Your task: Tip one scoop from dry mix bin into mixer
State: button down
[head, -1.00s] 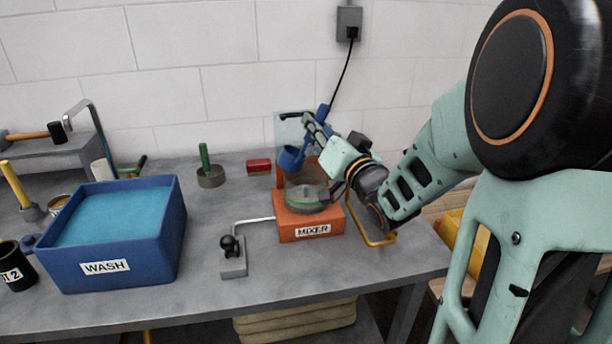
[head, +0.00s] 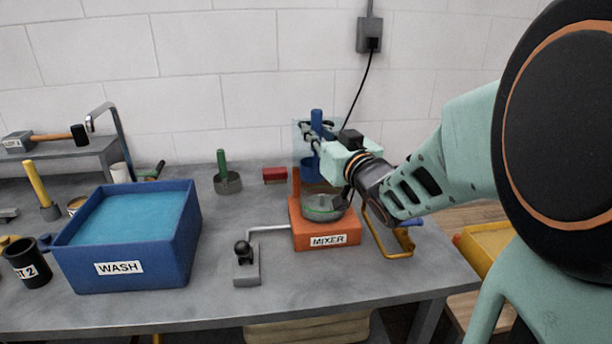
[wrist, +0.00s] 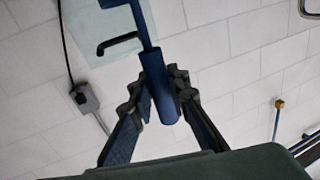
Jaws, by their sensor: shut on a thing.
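My gripper (head: 316,137) is shut on the handle of a blue scoop (head: 310,168). The handle stands nearly upright in the head view, with the cup below the fingers. The cup hangs just above or behind the bowl of the orange mixer (head: 326,240); I cannot tell exactly which, and its contents are hidden. The mixer's round bowl (head: 321,213) has a greenish rim. In the wrist view the blue handle (wrist: 156,82) runs between both fingers (wrist: 162,98). No bin labelled dry mix shows.
A blue WASH tub (head: 130,268) stands left of the mixer. A grey block with a black knob (head: 245,262) is at front left of it. A yellow bin (head: 492,247) is beyond the table.

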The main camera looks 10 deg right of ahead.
aim_at(315, 110)
jog(key=shift+a, duration=0.15)
jog(key=shift+r, duration=0.1)
notch_tip(315, 110, up, 5)
jog(key=p, duration=0.4)
jog(key=shift+s, duration=0.1)
dwell(0.3)
